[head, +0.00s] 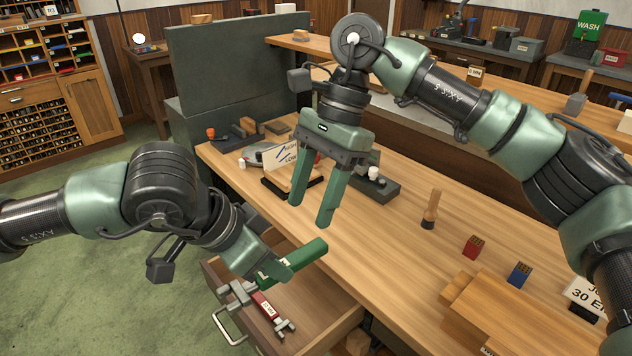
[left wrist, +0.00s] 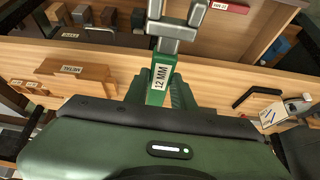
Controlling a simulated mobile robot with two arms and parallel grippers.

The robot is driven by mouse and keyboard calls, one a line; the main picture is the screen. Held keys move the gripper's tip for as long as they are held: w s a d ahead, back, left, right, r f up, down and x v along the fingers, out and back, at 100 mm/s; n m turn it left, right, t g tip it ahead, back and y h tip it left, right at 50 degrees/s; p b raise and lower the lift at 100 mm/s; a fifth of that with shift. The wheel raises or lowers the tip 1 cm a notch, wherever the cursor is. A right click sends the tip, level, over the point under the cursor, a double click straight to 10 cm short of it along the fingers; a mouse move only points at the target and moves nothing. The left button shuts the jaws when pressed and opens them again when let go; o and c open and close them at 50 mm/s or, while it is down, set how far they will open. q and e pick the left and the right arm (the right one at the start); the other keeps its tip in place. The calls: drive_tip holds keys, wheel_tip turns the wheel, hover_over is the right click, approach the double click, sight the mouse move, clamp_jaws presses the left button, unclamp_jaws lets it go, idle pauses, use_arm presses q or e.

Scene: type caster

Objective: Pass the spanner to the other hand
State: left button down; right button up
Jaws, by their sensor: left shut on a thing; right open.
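My left gripper (head: 282,266) is shut on a spanner and holds it above the open drawer. The spanner's grey open-ended head (head: 236,294) points to the lower left in the head view. In the left wrist view the held spanner (left wrist: 160,78) has a green handle with a "12 MM" label and a grey head pointing up the picture. My right gripper (head: 311,208) is open and empty, pointing down over the worktop, above and behind the left gripper and apart from the spanner.
The open drawer (head: 325,322) holds a red-handled spanner (head: 265,306). On the wooden bench (head: 385,245) stand a brush (head: 430,210), a red block (head: 472,247), a blue block (head: 519,273) and a sign stand (head: 282,157). The bench's middle is mostly clear.

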sight(293, 255)
drive_tip(key=x, duration=0.9)
drive_tip(key=shift+c, duration=0.3)
clamp_jaws()
use_arm(q)
drive_tip(key=c, duration=1.1)
unclamp_jaws()
